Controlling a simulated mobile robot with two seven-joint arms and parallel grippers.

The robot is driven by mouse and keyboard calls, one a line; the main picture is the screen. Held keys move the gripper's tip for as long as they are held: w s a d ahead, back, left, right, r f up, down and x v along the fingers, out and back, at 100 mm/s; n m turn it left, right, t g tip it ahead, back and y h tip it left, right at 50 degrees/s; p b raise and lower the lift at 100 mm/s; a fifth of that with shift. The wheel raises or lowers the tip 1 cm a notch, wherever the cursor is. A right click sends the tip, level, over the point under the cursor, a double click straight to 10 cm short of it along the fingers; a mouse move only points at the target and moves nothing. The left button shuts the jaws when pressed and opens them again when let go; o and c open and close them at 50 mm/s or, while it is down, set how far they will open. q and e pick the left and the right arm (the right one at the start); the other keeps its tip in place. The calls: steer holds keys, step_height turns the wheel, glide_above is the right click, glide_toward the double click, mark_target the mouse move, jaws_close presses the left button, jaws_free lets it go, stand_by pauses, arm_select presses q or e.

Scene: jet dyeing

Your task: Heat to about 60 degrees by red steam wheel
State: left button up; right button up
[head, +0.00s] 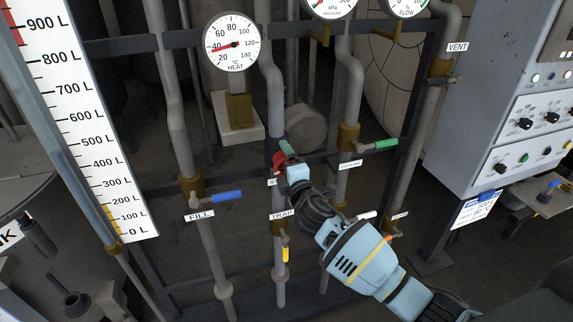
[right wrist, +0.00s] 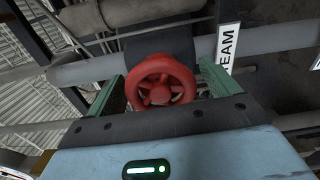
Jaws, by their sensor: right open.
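The red steam wheel (head: 279,161) is on the middle pipe and is partly hidden by my right gripper (head: 287,153). In the right wrist view the wheel (right wrist: 161,83) sits between the two green-padded fingers (right wrist: 163,88), with a gap on each side. The right gripper is open around it, not clamped. A label ending in "TEAM" (right wrist: 228,47) stands beside it. The HEAT dial (head: 232,42) has its red needle between 20 and 40 degrees. My left gripper is not in view.
A blue FILL lever (head: 227,196) is left of the wheel, a green COOLING lever (head: 380,145) right, and a yellow TRAP lever (head: 285,254) below. Pipes and dark rails surround the wheel closely. A grey control cabinet (head: 480,130) stands at the right, a litre scale (head: 85,120) at the left.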

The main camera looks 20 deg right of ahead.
steer(key=shift+s, duration=0.1)
steer(key=s, duration=0.7)
steer(key=shift+s+d, duration=0.15)
steer(key=shift+s, duration=0.2)
stand_by(6.8)
